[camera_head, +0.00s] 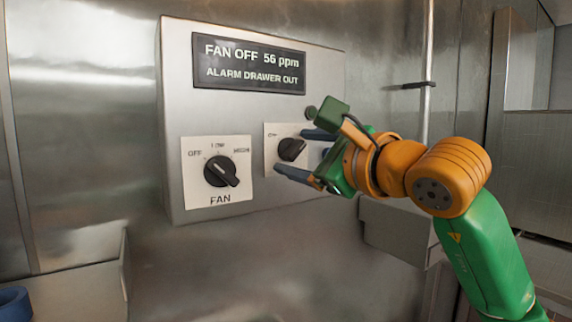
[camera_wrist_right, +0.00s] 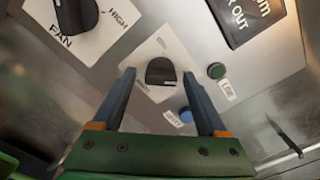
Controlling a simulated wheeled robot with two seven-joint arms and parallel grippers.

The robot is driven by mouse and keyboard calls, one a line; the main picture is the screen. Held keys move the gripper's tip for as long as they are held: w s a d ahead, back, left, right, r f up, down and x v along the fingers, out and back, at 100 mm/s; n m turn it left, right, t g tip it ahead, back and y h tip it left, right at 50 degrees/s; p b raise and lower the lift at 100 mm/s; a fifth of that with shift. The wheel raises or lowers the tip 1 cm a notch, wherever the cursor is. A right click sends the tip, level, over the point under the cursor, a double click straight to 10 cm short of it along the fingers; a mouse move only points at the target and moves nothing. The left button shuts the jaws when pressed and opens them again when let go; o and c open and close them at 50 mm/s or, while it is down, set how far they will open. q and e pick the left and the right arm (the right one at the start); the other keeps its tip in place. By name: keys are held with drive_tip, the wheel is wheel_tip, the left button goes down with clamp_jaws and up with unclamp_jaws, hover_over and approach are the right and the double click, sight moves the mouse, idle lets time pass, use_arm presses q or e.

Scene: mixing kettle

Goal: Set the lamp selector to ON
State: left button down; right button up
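The lamp selector (camera_head: 291,149) is a black rotary knob on a white plate, right of the fan knob on the wall panel. It also shows in the right wrist view (camera_wrist_right: 161,71). In the head view, the only legible part of its marking is near the plate's upper left; the rest is hidden or too small. My right gripper (camera_head: 294,152) is open, its two fingers pointing at the panel on either side of the selector. In the right wrist view the knob appears between the fingertips, with gaps on both sides.
The panel (camera_head: 330,75) has a display (camera_head: 250,64) reading "FAN OFF 56 ppm, ALARM DRAWER OUT". The fan knob (camera_head: 221,171) is at left. A green button (camera_wrist_right: 216,70) and a blue button (camera_wrist_right: 186,114) sit close by the gripper.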

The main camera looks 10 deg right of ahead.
drive_tip(key=shift+s+d, duration=0.15)
drive_tip(key=shift+s, duration=0.05)
drive_tip(key=b+v, duration=0.3)
drive_tip(key=v, duration=0.3)
drive_tip(key=shift+s, duration=0.25)
drive_tip(key=shift+d, duration=0.1)
